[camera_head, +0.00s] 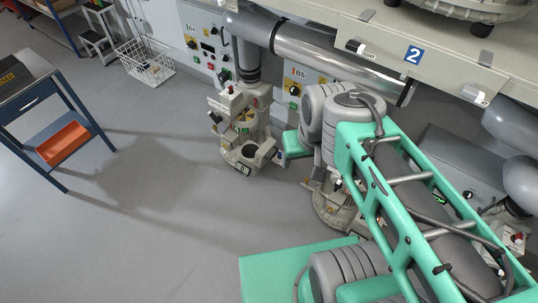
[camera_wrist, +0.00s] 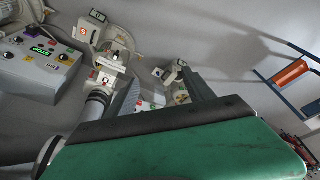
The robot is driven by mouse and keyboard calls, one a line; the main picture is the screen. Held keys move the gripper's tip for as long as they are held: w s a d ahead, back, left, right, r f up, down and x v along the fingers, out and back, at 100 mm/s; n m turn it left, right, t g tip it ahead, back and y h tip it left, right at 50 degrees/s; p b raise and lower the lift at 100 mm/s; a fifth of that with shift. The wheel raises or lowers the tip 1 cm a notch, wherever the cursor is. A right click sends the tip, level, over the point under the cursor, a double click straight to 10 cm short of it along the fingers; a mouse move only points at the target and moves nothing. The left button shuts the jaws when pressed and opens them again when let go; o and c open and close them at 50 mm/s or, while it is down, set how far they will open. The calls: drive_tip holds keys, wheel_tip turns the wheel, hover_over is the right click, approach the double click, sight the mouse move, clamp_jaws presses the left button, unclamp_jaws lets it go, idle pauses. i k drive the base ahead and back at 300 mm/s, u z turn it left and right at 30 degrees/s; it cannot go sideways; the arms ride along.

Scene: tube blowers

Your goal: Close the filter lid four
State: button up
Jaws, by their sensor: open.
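No lid marked four can be read in either view. A beige blower unit (camera_head: 240,125) stands on the floor against the wall, with a dark round opening (camera_head: 249,152) low at its front. A small label (camera_head: 243,169) below that opening is too small to read. In the wrist view, similar machine parts (camera_wrist: 112,62) show beyond the gripper. My gripper (camera_wrist: 163,88) is open, with its two dark fingers apart and nothing seen between them. In the head view my green arm hides the gripper and part of the machines behind it.
A shelf marked 2 (camera_head: 440,62) overhangs at the top right, above a metal pipe (camera_head: 325,62). A control box (camera_wrist: 38,58) is at the wrist view's left. A blue table (camera_head: 35,90) with an orange bin (camera_head: 64,143) stands left. The grey floor between is clear.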

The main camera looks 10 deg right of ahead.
sight(263, 154)
drive_tip(key=u, duration=0.3)
drive_tip(key=i, duration=0.9)
drive_tip(key=u, duration=0.55)
